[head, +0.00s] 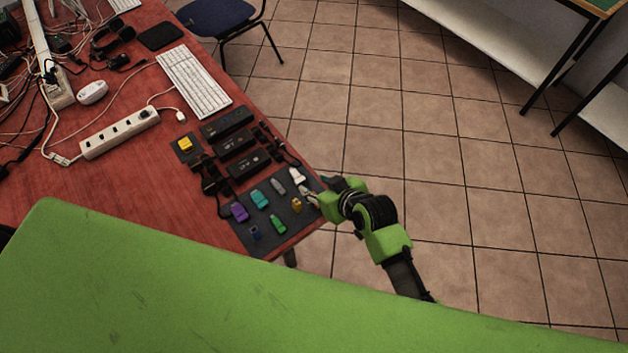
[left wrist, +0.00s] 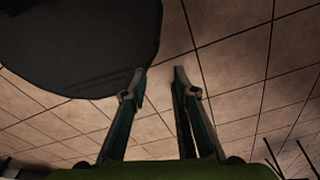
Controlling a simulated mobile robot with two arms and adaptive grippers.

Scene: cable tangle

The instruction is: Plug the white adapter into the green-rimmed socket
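The white adapter (head: 297,176) lies near the upper right corner of a dark mat (head: 288,232) at the table's right end in the head view. My right gripper (head: 310,196) reaches over the mat's right edge, its fingertips just beside and below the white adapter. The fingertips are too small to tell whether they are apart or touch the adapter. No green rim can be made out on any socket in these views. My left gripper (left wrist: 164,76) is open and empty in the left wrist view, with a gap between its fingertips. It does not show in the head view.
The mat also holds purple (head: 239,211), teal (head: 260,199), green (head: 277,224) and other small adapters. Several black boxes (head: 235,143), a yellow block (head: 186,144), a white power strip (head: 120,133) and a keyboard (head: 194,81) lie beyond. Cables clutter the table's left.

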